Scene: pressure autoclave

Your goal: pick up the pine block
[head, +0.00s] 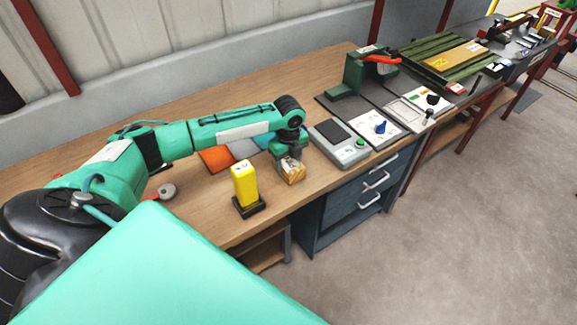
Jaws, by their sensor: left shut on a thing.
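The pine block (291,174) is a small light-brown wooden block with darker grain near the front edge of the wooden bench (200,235). My left gripper (290,162) comes down over it from above and is shut on it. The gripper covers the top of the block. I cannot tell whether the block touches the bench or is slightly lifted. My right gripper is not in view.
A yellow block-shaped device on a black base (244,187) stands just left of the pine block. A grey device with a dark plate (338,140) is just right. Orange (215,160) and grey sheets lie behind. Drawers (360,190) hang under the bench; the floor is clear.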

